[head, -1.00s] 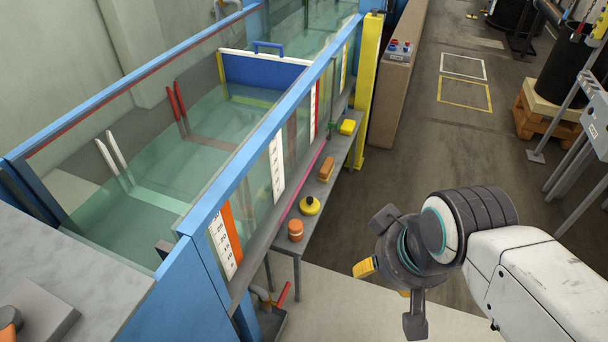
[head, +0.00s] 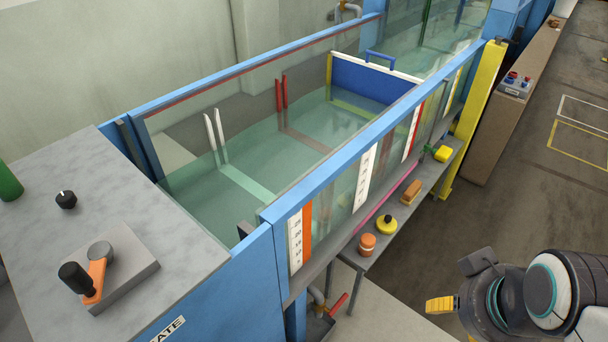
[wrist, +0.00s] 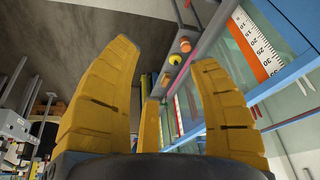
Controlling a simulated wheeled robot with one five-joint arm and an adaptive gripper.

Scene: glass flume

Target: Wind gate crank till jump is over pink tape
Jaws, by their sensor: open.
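The gate crank (head: 97,275) is an orange arm with a black knob on a grey block, on the grey top at the left of the head view. The glass flume (head: 330,165) holds greenish water (head: 250,185); I cannot make out a distinct jump in it. A thin pink strip (head: 374,209), perhaps the pink tape, runs along the near glass low down. My gripper (wrist: 165,55) is open and empty, its yellow fingers spread in the wrist view. In the head view one yellow finger (head: 441,304) shows at the lower right, far from the crank.
A black dial (head: 66,199) and a green object (head: 9,183) share the grey top. A shelf beside the flume bears an orange jar (head: 367,244), a yellow round item (head: 386,224) and a brush (head: 411,191). A yellow post (head: 474,120) stands farther back.

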